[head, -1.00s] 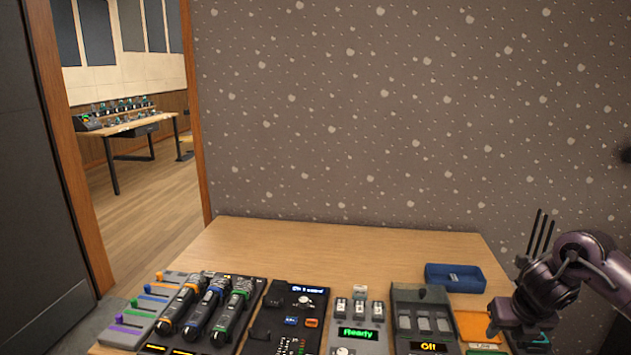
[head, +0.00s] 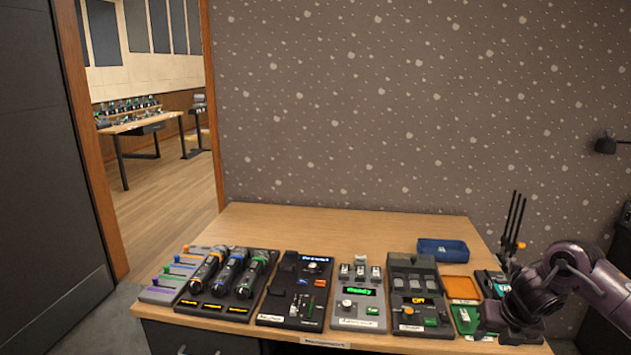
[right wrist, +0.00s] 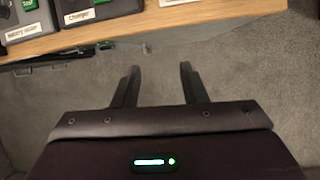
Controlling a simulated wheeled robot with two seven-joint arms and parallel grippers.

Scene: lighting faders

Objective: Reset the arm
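My right gripper (right wrist: 158,85) is open and empty in the right wrist view, its two dark fingers apart over the grey floor, just off the table's front edge. In the head view my right arm (head: 575,275) comes in from the right, and its hand is at the table's right front corner; its fingers are hard to make out there. My left arm and gripper are not in view. A fader panel (head: 172,284) with orange, blue, green and purple sliders sits at the table's left end.
The table (head: 330,222) carries several devices: a microphone rack (head: 212,305), a black console (head: 294,296), a panel reading "Ready" (head: 359,292) and one reading "Off" (head: 415,300). A blue tray (head: 443,250) and an orange tray (head: 462,288) are at right. The table's back strip is clear.

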